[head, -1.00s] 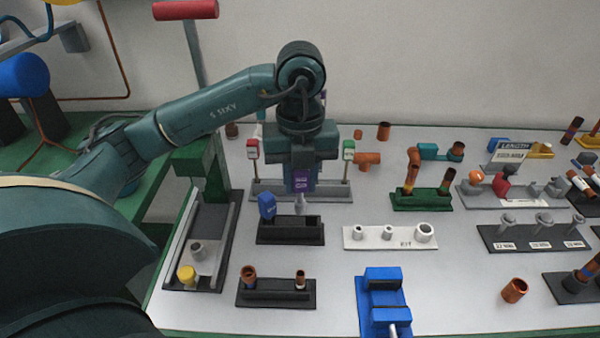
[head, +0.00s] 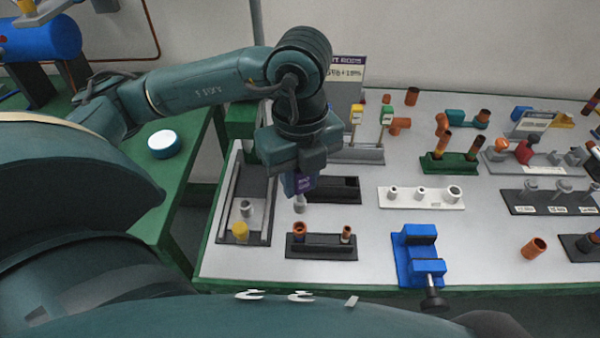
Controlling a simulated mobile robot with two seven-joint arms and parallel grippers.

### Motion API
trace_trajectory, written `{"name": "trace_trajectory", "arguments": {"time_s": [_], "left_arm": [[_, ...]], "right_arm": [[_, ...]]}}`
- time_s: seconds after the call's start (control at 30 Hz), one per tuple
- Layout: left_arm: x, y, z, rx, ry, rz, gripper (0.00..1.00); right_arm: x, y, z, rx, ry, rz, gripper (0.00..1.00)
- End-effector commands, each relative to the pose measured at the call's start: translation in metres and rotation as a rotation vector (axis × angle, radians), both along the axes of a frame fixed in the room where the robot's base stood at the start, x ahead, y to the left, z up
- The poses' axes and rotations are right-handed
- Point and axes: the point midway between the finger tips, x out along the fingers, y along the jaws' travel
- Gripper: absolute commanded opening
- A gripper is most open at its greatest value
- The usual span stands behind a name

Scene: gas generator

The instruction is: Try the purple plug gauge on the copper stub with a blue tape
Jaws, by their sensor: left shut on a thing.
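My left gripper (head: 300,178) is shut on the purple plug gauge (head: 304,184), held upright with its grey pin (head: 299,204) pointing down. The pin hangs just behind and above the left copper stub (head: 299,229), apart from it as far as I can tell. That stub and a thinner right copper stub (head: 347,233) stand upright in a black holder (head: 322,247). The left stub seems to carry a blue band, but the tape is too small to be sure. The gauge stand (head: 345,188) is partly hidden by my gripper. My right gripper is out of view.
A blue vise (head: 415,255) stands right of the stub holder. A white block with rings (head: 422,198) lies behind it. A dark tray with a yellow cap (head: 239,230) is at left. The table between holder and vise is clear.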

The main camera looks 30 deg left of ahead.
Motion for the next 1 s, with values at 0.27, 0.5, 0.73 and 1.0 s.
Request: {"name": "trace_trajectory", "arguments": {"time_s": [0.27, 0.5, 0.73, 1.0], "left_arm": [[0.000, 0.000, -0.013, 0.000, -0.001, 0.000, 0.09], [0.000, 0.000, -0.038, -0.001, 0.000, 0.000, 0.09], [0.000, 0.000, -0.051, -0.001, 0.000, -0.001, 0.09], [0.000, 0.000, -0.050, 0.000, -0.001, -0.001, 0.09]], "right_arm": [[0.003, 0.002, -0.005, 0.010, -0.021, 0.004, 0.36], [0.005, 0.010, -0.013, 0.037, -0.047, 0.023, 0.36], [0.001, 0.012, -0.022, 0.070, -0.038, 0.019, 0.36], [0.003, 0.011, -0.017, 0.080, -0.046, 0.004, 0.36]]}}
